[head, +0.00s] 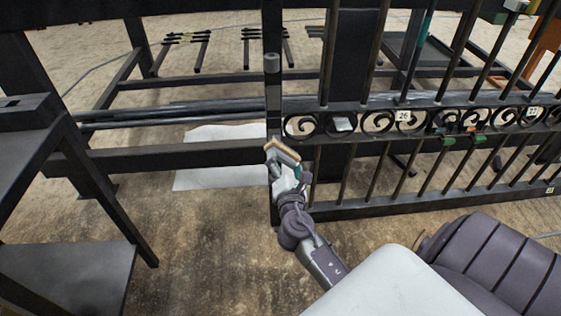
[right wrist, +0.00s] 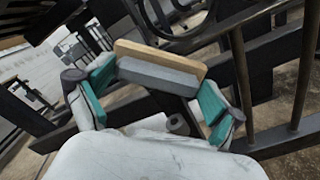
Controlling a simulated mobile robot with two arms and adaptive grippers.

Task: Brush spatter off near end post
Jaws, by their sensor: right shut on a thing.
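The near end post (head: 272,105) is the dark upright at the left end of the scroll gate (head: 352,208) in the head view. My right gripper (head: 285,168) is shut on a brush (head: 282,150), with its arm coming up from below. The brush is a pale wooden block with a grey layer, and it also shows between the teal fingers in the right wrist view (right wrist: 160,68). It overlaps the lower part of the post; I cannot tell whether it touches. No spatter can be made out on the post. My left gripper is not in view.
A dark shelf unit (head: 75,255) stands at the left. Scrolls with number tags (head: 403,116) and green-handled clamps (head: 447,141) lie along the gate's rail. A white sheet (head: 205,178) lies on the floor behind.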

